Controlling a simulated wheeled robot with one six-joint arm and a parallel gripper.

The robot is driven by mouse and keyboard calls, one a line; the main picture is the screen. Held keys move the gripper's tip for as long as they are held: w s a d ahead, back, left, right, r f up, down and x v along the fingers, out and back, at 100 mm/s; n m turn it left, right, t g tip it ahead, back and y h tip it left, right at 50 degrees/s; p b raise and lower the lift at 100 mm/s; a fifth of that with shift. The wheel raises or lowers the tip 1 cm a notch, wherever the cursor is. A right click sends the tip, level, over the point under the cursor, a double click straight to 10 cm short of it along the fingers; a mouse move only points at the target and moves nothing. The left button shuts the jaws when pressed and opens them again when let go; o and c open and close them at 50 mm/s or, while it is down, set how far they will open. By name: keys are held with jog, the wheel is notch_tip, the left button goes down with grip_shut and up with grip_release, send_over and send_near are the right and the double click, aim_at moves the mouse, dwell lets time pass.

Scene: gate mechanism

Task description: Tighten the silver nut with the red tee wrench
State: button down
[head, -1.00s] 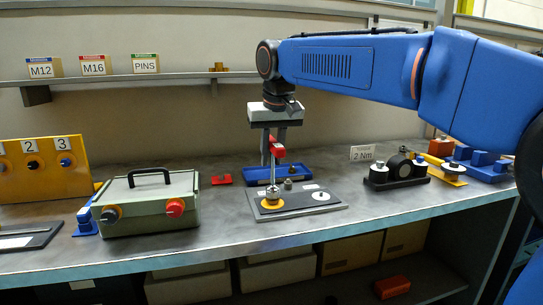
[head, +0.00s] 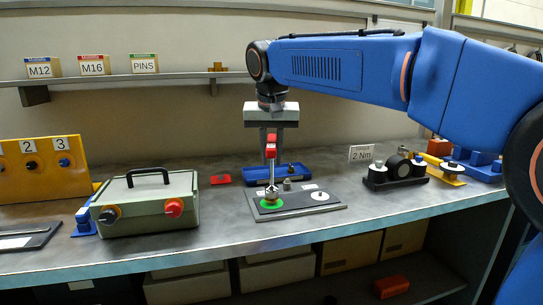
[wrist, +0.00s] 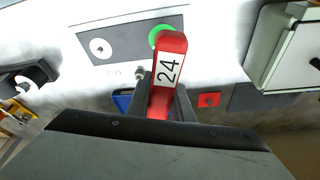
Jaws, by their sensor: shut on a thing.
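The red tee wrench (head: 271,146) stands upright, its silver shaft reaching down to the fitting over a green ring (head: 271,204) on the dark plate (head: 300,206). My gripper (head: 271,150) is shut on the wrench's red handle from above. In the wrist view the red handle (wrist: 168,72), marked 24, lies between the fingers, and the green ring (wrist: 159,34) shows partly behind it. The silver nut at the shaft's foot is too small and covered to make out clearly.
A green-grey case (head: 147,205) with knobs stands left of the plate. A blue tray (head: 300,173) lies behind it. A black holder (head: 396,178) and a "2 Nm" card (head: 362,154) are to the right. A white disc (head: 319,196) sits on the plate.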

aim_at(272, 138)
jog(key=shift+f, duration=0.1)
jog(key=shift+r, duration=0.6)
jog(key=shift+r, duration=0.1)
jog(key=shift+r, duration=2.45)
